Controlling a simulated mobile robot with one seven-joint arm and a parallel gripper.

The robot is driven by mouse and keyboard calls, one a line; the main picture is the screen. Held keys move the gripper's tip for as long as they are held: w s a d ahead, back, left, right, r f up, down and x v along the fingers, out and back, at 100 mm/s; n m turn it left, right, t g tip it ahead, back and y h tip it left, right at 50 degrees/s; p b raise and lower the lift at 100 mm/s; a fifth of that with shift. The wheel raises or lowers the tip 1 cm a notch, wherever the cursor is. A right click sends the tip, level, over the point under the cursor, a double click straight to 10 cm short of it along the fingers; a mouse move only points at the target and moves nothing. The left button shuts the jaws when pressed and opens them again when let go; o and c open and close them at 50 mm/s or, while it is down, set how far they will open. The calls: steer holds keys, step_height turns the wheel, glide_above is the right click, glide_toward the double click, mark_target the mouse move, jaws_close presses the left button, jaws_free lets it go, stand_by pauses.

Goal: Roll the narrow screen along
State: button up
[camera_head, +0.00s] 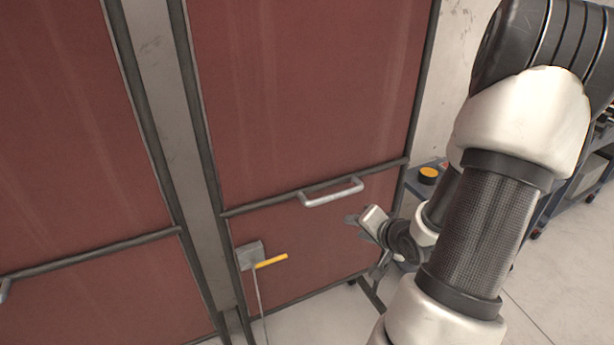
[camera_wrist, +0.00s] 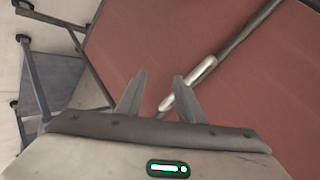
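A red screen (camera_head: 310,90) in a dark frame stands before me in the head view, with a pale bar handle (camera_head: 332,193) on its cross rail. A second red screen (camera_head: 70,120) stands to its left, cut off by the picture edge, so I cannot compare their widths. My gripper (camera_head: 362,220) is just below and right of the handle. In the wrist view its two fingers (camera_wrist: 160,80) are apart, with nothing held. The handle (camera_wrist: 202,72) slants behind the right finger there, and part of it shows between the fingers. I see no clear contact.
A grey bracket (camera_head: 250,255) with a yellow lever (camera_head: 271,261) sits low on the right-hand screen. A blue cart (camera_head: 545,215) with a yellow-topped round item (camera_head: 428,175) stands at the right. Open pale floor (camera_head: 550,270) shows at lower right.

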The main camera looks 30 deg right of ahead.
mark_target(338, 197)
steer(key=w+m+t, duration=0.1)
steer(key=w+m, duration=0.1)
steer(key=w, duration=0.2)
steer(key=w+d+m+t, duration=0.1)
steer(key=w+t, duration=0.1)
steer(key=w, duration=0.3)
steer(key=w+d+f+m+t, duration=0.1)
steer(key=w+m+t, duration=0.1)
steer(key=w, duration=0.3)
steer(key=shift+w+m+y, duration=0.2)
steer(key=shift+m+y, duration=0.1)
steer(key=shift+y, duration=0.1)
jaws_close()
